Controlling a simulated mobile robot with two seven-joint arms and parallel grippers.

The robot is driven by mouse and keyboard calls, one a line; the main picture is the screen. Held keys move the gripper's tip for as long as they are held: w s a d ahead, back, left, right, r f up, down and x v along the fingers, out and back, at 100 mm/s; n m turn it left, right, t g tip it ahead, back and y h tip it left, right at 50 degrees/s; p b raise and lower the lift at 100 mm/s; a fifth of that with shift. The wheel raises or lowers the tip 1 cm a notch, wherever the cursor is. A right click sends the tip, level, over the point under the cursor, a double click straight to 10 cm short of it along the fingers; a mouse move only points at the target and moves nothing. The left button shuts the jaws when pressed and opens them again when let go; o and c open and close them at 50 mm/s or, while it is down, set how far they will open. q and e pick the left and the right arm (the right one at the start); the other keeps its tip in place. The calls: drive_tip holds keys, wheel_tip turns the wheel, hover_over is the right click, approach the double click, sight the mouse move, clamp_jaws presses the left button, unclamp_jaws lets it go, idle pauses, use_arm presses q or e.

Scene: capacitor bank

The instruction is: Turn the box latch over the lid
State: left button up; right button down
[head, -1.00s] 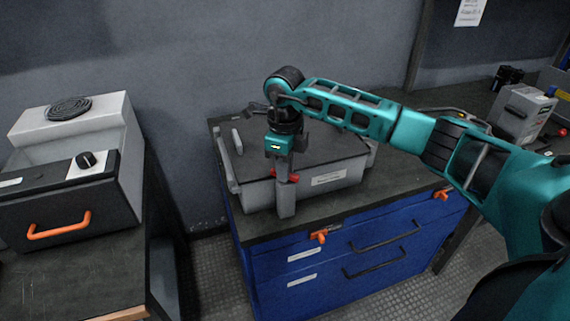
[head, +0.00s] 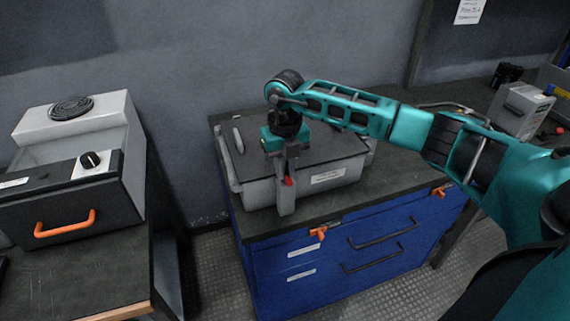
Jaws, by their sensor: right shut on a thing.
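The grey box (head: 310,188) with a dark lid (head: 334,148) stands on the dark top of the blue cabinet. The lid lies flat on the box. The red box latch (head: 288,181) is at the box's front upper edge, mostly hidden by my gripper. My right gripper (head: 287,196) points down at the front of the box and is shut on the latch, with a little red showing between its fingers. Whether the latch reaches over the lid is hidden. My left gripper is not in view.
The blue cabinet (head: 370,265) has orange latches and dark handles on its front. A grey unit with an orange handle (head: 65,223) stands on the bench at left. A grey case (head: 522,108) stands at the far right. The worktop right of the box is clear.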

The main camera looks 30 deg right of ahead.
drive_tip(key=shift+m, duration=0.4)
drive_tip(key=c, duration=1.1)
unclamp_jaws()
drive_tip(key=shift+c, duration=0.2)
wheel_tip(320, 180, up, 13)
